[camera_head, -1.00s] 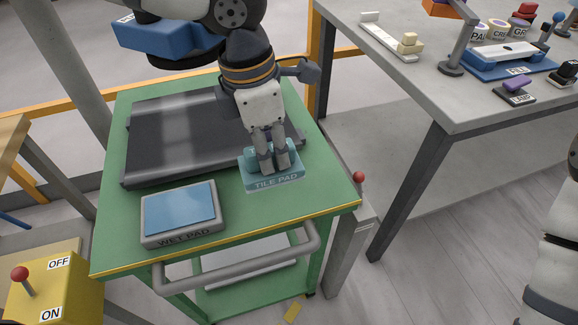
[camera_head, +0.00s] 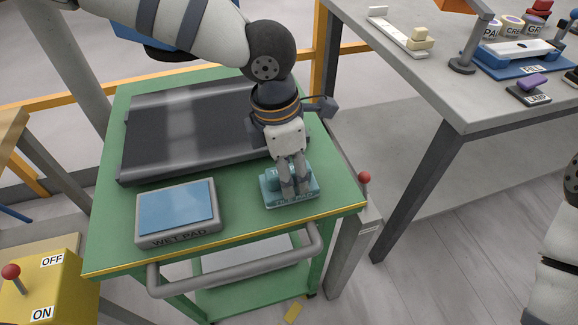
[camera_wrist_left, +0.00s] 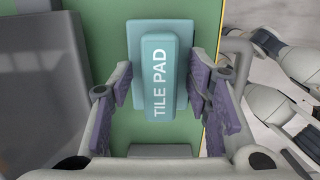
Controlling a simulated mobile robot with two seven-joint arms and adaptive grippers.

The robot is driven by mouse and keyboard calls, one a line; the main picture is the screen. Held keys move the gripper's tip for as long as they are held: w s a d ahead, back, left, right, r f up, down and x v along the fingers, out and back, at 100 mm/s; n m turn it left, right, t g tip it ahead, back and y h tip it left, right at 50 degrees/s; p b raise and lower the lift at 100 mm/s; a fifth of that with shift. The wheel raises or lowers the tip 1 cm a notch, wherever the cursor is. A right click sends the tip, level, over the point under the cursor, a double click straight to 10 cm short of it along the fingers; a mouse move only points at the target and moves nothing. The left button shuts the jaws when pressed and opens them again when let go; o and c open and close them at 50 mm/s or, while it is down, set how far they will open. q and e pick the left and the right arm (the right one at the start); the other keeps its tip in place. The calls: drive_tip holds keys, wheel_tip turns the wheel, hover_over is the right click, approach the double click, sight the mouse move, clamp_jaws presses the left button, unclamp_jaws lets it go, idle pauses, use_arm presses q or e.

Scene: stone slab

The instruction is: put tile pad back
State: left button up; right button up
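The tile pad (camera_wrist_left: 159,75) is a long teal block with white "TILE PAD" lettering. It sits over a wider teal base (camera_wrist_left: 134,40), on the green cart. In the head view, the base (camera_head: 307,196) is near the cart's front right, and my gripper partly covers the block. My left gripper (camera_head: 294,190) points down over the pad. In the left wrist view, its purple-padded fingers (camera_wrist_left: 160,85) are spread on either side of the block, with gaps visible. My right arm shows at the right edge, but its finger state is unclear.
The grey wet pad (camera_head: 178,211) with a blue top lies left on the green cart (camera_head: 110,225). A dark slab (camera_head: 185,130) lies behind. A handle (camera_head: 240,265) runs along the front. A grey workbench (camera_head: 450,90) holds items at right. A yellow switch box (camera_head: 45,285) stands at left.

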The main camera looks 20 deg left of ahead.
use_arm(q)
wheel_tip(320, 180, up, 12)
drive_tip(key=a+p, duration=0.1)
drive_tip(key=shift+s+a+r, duration=0.15)
drive_tip(key=shift+s, duration=0.3)
use_arm(e)
drive_tip(key=shift+w+r+t, duration=0.4)
drive_tip(key=shift+w+r, duration=0.5)
